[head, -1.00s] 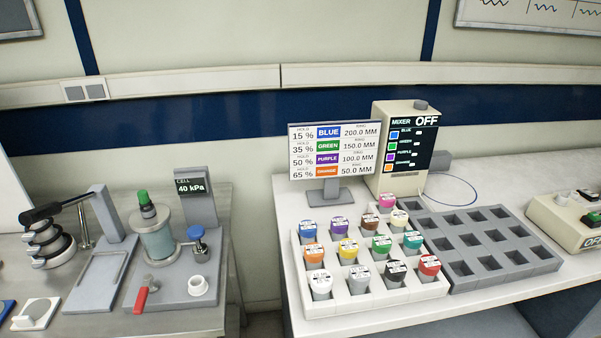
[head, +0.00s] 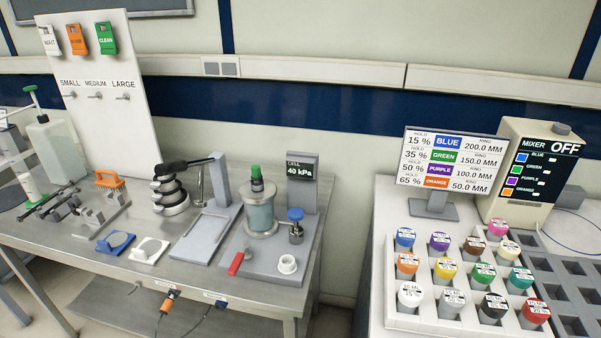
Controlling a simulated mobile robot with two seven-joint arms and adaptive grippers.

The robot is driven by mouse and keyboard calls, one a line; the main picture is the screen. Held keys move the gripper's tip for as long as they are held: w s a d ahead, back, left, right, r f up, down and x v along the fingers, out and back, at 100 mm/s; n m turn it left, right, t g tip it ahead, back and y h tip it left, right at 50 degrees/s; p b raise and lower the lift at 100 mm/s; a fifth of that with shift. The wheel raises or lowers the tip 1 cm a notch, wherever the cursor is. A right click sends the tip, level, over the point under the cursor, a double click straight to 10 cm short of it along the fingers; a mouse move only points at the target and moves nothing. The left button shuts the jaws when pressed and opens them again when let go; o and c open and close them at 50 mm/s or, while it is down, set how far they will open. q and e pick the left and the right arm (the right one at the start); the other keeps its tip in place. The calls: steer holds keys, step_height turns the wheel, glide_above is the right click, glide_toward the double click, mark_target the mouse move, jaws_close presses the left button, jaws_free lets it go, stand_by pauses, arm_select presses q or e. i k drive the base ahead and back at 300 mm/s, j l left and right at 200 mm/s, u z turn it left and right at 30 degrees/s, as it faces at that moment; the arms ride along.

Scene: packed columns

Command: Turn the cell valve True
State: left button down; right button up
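The cell (head: 261,213) is a pale teal glass cylinder on a grey base plate on the left metal table. A green-capped dark vial (head: 257,178) stands in its top. A grey post behind it carries a display (head: 300,171) reading "CELL 40 kPa". A blue knob (head: 295,215) tops a small metal fitting right of the cell. A red lever handle (head: 237,263) sits at the plate's front left, pointing toward the front. I cannot tell from the picture which one is the cell valve. Neither of my grippers is in view.
A white cup (head: 287,264) stands on the plate's front.

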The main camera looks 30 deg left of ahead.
mark_target(232, 270)
steer(key=u, duration=1.25)
